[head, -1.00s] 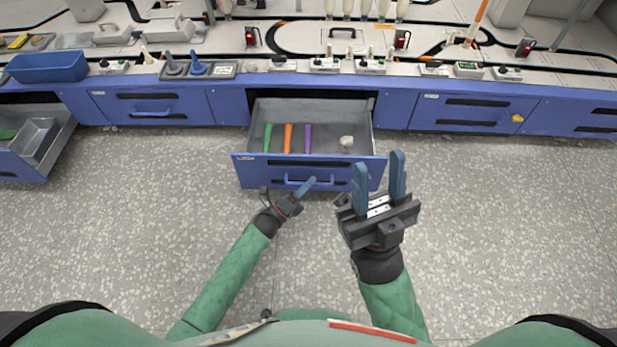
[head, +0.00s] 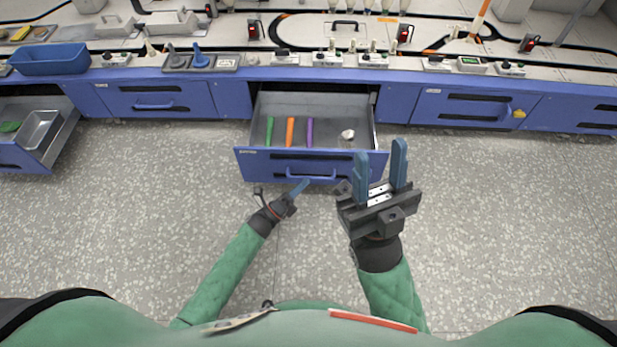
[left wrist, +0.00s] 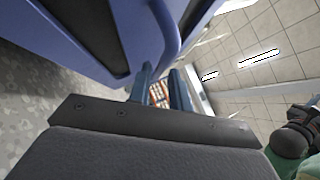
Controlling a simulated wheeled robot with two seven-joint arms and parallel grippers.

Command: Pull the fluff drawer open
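The blue-fronted middle drawer (head: 262,164) stands pulled out from the bench. A pale, fluff-like lump (head: 347,135) lies in its right part, with green (head: 269,131), orange (head: 290,131) and purple (head: 310,132) sticks to its left. Its blue bar handle (head: 325,179) is on the front; a curved blue bar, seemingly this handle, shows in the left wrist view (left wrist: 167,32). My left gripper (head: 304,184) is at the handle's near side. Its fingers (left wrist: 164,88) are apart with a gap between them; contact with the bar is unclear. My right gripper (head: 380,150) is open and empty, right of the handle.
Another drawer (head: 62,140) at far left is open and holds a metal tray (head: 40,130). Closed drawers (head: 158,100) flank the middle one. A blue bin (head: 48,62) and small devices stand on the bench. The speckled floor is clear.

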